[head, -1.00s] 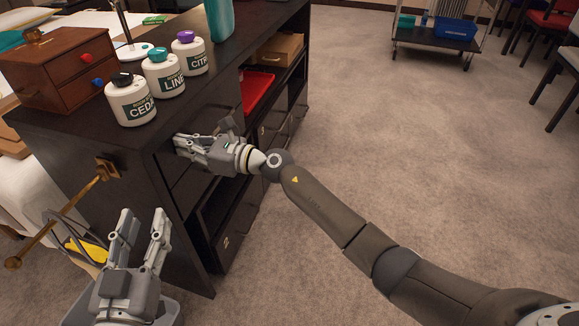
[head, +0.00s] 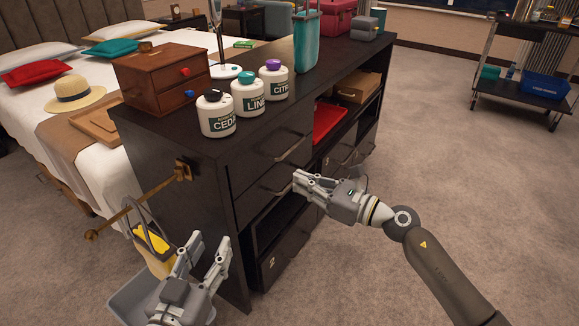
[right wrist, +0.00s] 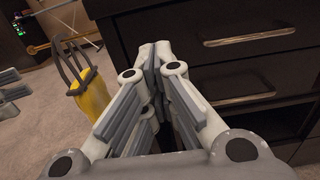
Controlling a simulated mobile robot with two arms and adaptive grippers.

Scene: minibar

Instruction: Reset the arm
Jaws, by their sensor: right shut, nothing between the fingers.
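My right gripper (head: 300,180) is shut and empty in front of the dark cabinet's (head: 150,150) drawer side, apart from the drawer handles. In the right wrist view its fingers (right wrist: 155,60) meet at the tips, with a drawer handle (right wrist: 250,37) to the right. My left gripper (head: 208,243) is at the lower left in the head view, fingers spread apart with nothing between them, in front of the cabinet's end.
Three labelled jars, including a purple-lidded jar (head: 274,85), and a wooden box (head: 160,85) stand on the cabinet. A brass rail (head: 135,205) juts from its end, near a yellow item (head: 152,242). Carpet (head: 440,150) is open on the right.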

